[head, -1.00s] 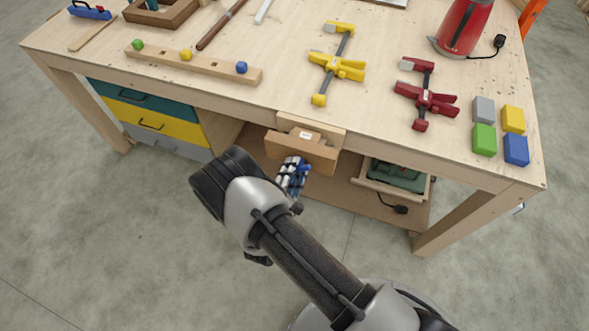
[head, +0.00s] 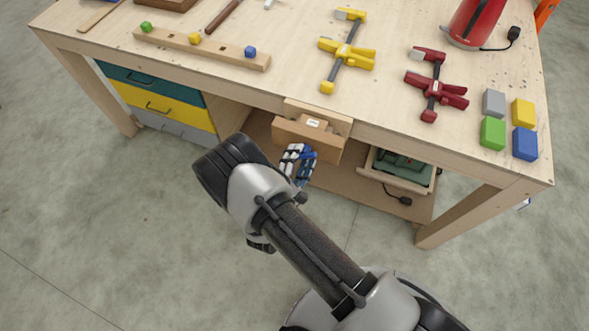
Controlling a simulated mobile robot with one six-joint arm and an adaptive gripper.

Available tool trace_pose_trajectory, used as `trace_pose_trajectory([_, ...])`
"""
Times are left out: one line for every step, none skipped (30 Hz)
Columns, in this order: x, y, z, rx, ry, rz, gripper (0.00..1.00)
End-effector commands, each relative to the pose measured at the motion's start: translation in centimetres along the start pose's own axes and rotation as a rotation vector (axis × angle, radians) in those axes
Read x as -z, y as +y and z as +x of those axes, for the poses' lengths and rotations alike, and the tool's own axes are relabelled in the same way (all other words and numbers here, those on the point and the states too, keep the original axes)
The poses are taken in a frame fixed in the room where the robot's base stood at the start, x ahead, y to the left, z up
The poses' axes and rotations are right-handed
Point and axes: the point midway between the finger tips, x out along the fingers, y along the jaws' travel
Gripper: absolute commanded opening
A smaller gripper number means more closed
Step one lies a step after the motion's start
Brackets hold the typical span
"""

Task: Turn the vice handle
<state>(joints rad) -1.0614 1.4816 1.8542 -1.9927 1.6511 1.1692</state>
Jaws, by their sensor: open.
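The wooden vice (head: 327,146) is on the front edge of the workbench, with a broad front jaw and a small white label on a block above it. I cannot make out its handle; it may be hidden by the arm or the jaw. My gripper (head: 298,163) appears as blue, white and dark segmented parts just below and slightly left of the vice's front jaw, partly hidden behind my arm. It looks open, with nothing visible between its fingers. I cannot tell whether it touches the vice.
The workbench (head: 190,60) carries a yellow clamp (head: 346,52), a dark red clamp (head: 436,86), coloured blocks (head: 493,133) and a red kettle (head: 474,22). Drawers (head: 163,105) are below left. A green case (head: 403,165) sits in an open tray below right. The floor in front is clear.

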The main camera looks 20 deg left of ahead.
Motion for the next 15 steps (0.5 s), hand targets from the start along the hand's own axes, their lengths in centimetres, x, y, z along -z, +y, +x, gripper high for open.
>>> trace_pose_trajectory([0.1,0.1,-0.7,-0.002,0.005,-0.002,0.52])
trace_pose_trajectory([0.2,0.1,-1.2,-0.003,0.006,-0.003,0.52])
trace_pose_trajectory([0.1,0.1,-2.0,-0.003,0.007,-0.004,0.52])
trace_pose_trajectory([0.2,0.1,-2.6,-0.004,0.007,-0.003,0.52])
trace_pose_trajectory([0.2,0.1,-3.2,-0.004,0.008,-0.003,0.52])
trace_pose_trajectory([0.2,0.1,-4.2,-0.005,0.008,-0.004,0.52])
trace_pose_trajectory([0.1,0.1,-4.8,-0.005,0.008,-0.004,0.52])
trace_pose_trajectory([0.2,0.1,-5.5,-0.005,0.009,-0.003,0.52])
trace_pose_trajectory([0.2,0.1,-6.4,-0.004,0.009,-0.003,0.52])
trace_pose_trajectory([0.1,0.1,-7.0,-0.004,0.007,-0.004,0.52])
trace_pose_trajectory([0.2,0.1,-7.6,-0.004,0.008,-0.003,0.52])
trace_pose_trajectory([0.2,0.1,-8.4,-0.004,0.008,-0.002,0.52])
trace_pose_trajectory([0.1,0.1,-8.9,-0.004,0.006,-0.002,0.52])
trace_pose_trajectory([0.1,0.1,-9.4,-0.004,0.007,-0.002,0.52])
trace_pose_trajectory([0.1,0.0,-9.9,-0.003,0.005,-0.002,0.52])
